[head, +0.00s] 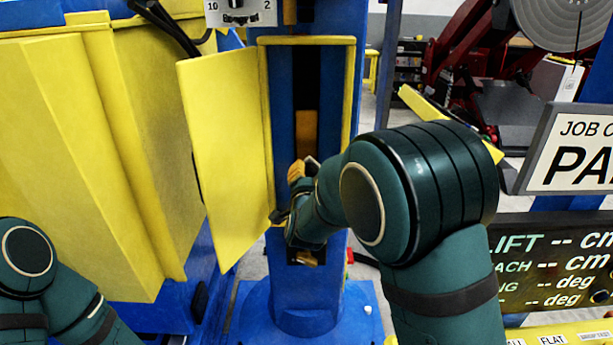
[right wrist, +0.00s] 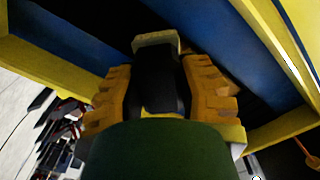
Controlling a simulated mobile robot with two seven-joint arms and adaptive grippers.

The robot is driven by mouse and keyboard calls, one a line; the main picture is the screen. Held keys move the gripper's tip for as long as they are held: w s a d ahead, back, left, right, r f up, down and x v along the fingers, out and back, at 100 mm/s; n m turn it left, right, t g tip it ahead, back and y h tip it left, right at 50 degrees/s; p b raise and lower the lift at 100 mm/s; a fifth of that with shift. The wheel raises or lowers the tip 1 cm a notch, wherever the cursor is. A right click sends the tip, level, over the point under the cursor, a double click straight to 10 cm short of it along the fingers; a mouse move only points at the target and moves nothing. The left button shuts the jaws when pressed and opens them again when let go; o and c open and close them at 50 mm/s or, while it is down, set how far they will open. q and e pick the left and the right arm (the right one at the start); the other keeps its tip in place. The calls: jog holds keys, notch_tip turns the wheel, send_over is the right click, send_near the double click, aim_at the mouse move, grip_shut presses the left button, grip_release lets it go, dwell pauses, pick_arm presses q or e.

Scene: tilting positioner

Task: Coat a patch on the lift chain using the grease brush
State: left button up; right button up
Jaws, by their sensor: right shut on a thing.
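My right gripper (head: 299,174) reaches into the yellow-framed opening of the blue column (head: 283,100). In the right wrist view its two orange fingers (right wrist: 160,95) are shut on a dark block with a pale tan end, which I take to be the grease brush (right wrist: 156,42). The brush points away from my wrist into the opening; whether it touches anything is not clear. A dark vertical strip (head: 306,78) runs inside the column, with an orange-brown piece (head: 306,130) below it. I cannot make out separate chain links. My left gripper is outside the view.
A yellow door (head: 228,150) stands open left of the opening, close to my right gripper. A large yellow body (head: 80,160) fills the left. A dark readout panel (head: 555,258) and a sign (head: 580,150) stand at the right. The yellow frame (right wrist: 265,55) surrounds my right gripper.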

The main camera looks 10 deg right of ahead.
jog(key=shift+w+d+b, duration=0.2)
jog(key=shift+w+b, duration=0.15)
jog(key=shift+w, duration=0.7)
dwell(0.4)
jog(key=shift+s+r+p, duration=0.1)
jog(key=shift+r+p, duration=0.8)
jog(key=shift+r, duration=1.1)
jog(key=shift+r+p, duration=1)
jog(key=shift+r, duration=1)
